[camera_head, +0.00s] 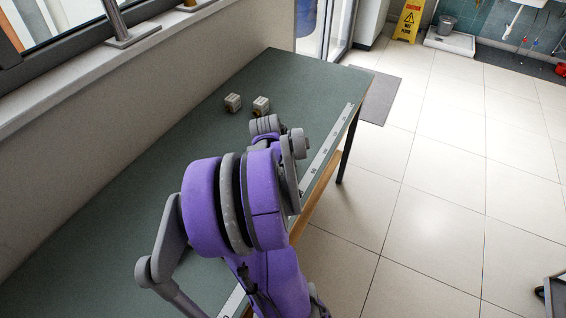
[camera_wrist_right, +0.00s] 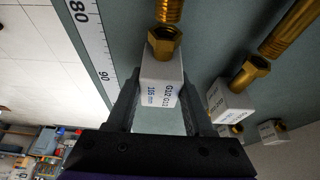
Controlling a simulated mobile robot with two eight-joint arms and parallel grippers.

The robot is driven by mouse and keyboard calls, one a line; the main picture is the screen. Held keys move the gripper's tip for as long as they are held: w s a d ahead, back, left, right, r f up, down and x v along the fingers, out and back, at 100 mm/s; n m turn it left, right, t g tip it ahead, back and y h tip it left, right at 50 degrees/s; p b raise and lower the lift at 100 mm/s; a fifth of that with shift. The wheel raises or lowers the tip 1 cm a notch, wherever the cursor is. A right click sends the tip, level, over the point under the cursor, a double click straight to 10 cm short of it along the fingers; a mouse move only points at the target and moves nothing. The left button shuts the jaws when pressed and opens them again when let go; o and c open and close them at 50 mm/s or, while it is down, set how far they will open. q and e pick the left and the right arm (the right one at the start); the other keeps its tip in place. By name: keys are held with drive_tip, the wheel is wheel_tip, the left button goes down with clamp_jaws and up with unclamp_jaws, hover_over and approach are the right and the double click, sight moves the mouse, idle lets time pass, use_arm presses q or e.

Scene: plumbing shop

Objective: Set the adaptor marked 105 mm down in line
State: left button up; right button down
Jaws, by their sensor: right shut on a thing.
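In the right wrist view my right gripper (camera_wrist_right: 160,82) is shut on the adaptor marked 105 mm (camera_wrist_right: 162,76). It has a white block with printed labels and a brass hex end; a brass threaded piece (camera_wrist_right: 169,11) lies in line beyond the hex. Whether the block touches the bench cannot be told. A second white block with a brass hex (camera_wrist_right: 230,99) stands to the right, its own marking unreadable. In the head view my purple right arm hides the gripper and held adaptor. My left gripper is in neither view.
Two small pale blocks (camera_head: 233,102) (camera_head: 261,104) stand on the green bench top (camera_head: 285,75). A white rule (camera_head: 326,148) runs along the bench's right edge; it also shows in the wrist view (camera_wrist_right: 92,38). Further blocks (camera_wrist_right: 270,131) stand at lower right there. The far bench end is clear.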

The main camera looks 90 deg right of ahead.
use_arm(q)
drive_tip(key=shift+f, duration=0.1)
use_arm(e)
drive_tip(key=shift+f, duration=0.15)
drive_tip(key=shift+c, duration=1.4)
unclamp_jaws()
drive_tip(key=shift+a+r, duration=0.1)
drive_tip(key=shift+r, duration=0.35)
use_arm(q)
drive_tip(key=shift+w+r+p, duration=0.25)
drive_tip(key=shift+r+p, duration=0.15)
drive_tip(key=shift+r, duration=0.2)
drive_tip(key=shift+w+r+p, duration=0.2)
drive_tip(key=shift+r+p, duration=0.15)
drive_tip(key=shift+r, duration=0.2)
use_arm(e)
drive_tip(key=v, duration=1.1)
drive_tip(key=shift+a+r, duration=0.2)
drive_tip(key=shift+r, duration=0.05)
drive_tip(key=shift+w, duration=0.1)
